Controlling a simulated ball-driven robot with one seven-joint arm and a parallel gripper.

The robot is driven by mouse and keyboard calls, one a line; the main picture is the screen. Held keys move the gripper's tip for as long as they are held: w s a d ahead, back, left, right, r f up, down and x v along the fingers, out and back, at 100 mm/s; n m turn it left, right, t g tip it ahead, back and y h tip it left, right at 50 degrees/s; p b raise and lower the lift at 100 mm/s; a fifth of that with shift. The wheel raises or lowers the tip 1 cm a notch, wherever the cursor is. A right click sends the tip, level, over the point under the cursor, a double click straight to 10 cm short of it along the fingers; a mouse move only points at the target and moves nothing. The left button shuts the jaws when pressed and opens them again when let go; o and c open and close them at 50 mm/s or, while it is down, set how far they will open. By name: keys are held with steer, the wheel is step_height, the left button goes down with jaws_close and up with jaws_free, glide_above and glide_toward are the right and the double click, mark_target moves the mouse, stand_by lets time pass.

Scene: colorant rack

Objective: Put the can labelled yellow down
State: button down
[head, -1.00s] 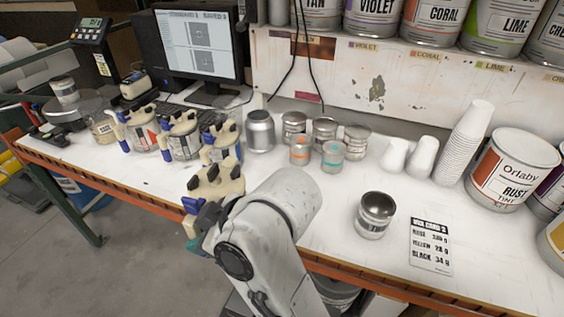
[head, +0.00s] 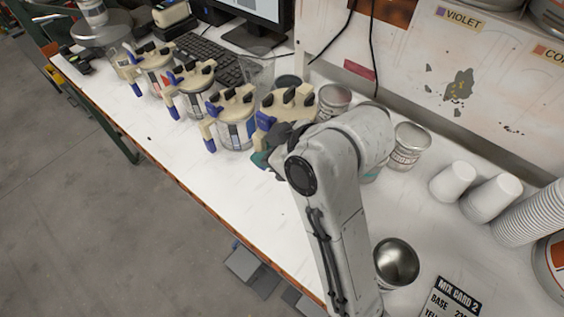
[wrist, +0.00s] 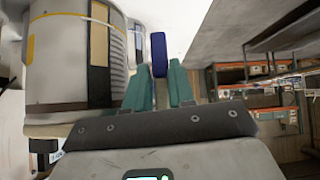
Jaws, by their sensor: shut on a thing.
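The can with a yellow stripe (wrist: 72,60) fills the left of the wrist view; its lettering is not readable. Its beige lid (head: 290,103) shows behind my arm in the head view, at the right end of a row of similar cans. My gripper (wrist: 160,80) is shut on its blue handle (wrist: 159,55), between teal fingers. In the head view my gripper (head: 266,150) is partly covered by my wrist. The can's base is hidden, so I cannot tell if it touches the white bench (head: 240,185).
Similar lidded cans (head: 237,132) (head: 190,97) (head: 150,77) stand to its left, the nearest close beside it. A grey tin (head: 334,100) and another tin (head: 408,148) stand right of it. A steel bowl-like cup (head: 396,262) and white cups (head: 453,181) lie farther right. The front bench strip is clear.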

steer(key=shift+f+p, duration=0.45)
steer(key=shift+f, duration=3.55)
steer(key=c, duration=1)
jaws_free()
steer(key=shift+s+f, duration=0.1)
steer(key=shift+o, duration=0.2)
steer(key=shift+r, duration=0.2)
steer(key=v, duration=1.2)
steer(key=shift+b, duration=0.45)
steer(key=shift+f, duration=0.1)
